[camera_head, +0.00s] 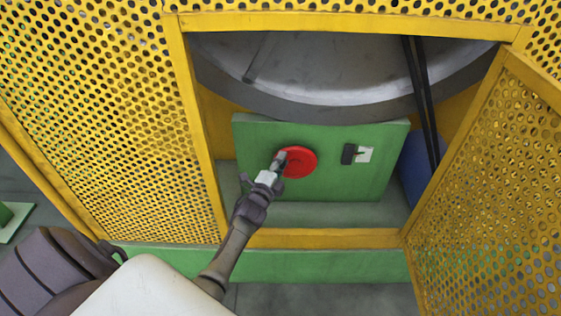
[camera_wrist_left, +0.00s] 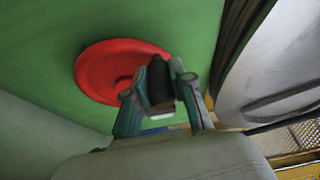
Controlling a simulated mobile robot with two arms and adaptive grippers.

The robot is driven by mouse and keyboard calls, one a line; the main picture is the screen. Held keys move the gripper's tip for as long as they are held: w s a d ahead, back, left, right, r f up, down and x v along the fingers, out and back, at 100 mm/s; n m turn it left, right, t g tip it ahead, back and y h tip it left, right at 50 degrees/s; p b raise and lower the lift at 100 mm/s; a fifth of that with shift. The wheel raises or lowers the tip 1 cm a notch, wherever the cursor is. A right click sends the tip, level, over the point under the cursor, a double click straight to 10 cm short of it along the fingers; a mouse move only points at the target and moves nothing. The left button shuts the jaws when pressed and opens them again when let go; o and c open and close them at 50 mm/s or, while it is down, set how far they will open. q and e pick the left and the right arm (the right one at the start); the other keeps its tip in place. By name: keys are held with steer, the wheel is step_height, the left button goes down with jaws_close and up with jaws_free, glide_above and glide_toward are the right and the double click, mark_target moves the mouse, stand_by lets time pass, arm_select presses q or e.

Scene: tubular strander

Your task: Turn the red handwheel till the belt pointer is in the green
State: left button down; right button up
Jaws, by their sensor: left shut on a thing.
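The red handwheel (camera_head: 300,163) is a round disc on the green panel (camera_head: 340,185) inside the open guard. My left gripper (camera_head: 279,161) is at the wheel's left edge, shut on the handwheel's dark handle. In the left wrist view, the handle (camera_wrist_left: 160,82) stands between the fingers of my left gripper (camera_wrist_left: 160,95), with the red handwheel (camera_wrist_left: 100,72) behind it. The belt pointer gauge (camera_head: 363,154) is a small pale plate with a dark block at its left, right of the wheel. A little green shows on it; the pointer's exact place is too small to tell. My right gripper is not in view.
A yellow perforated guard door (camera_head: 490,190) stands open at the right. A yellow frame post (camera_head: 200,130) borders the opening at the left. A large grey drum (camera_head: 310,75) hangs above the panel, and dark belts (camera_head: 422,95) run down at its right.

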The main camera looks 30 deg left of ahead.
arm_select(q)
steer(key=c, duration=1)
jaws_free()
steer(key=shift+d, duration=0.1)
steer(key=s, duration=0.4)
steer(key=s+d, duration=0.1)
steer(key=s, duration=0.6)
steer(key=shift+s+d+f, duration=0.15)
steer(key=shift+s+d, duration=0.25)
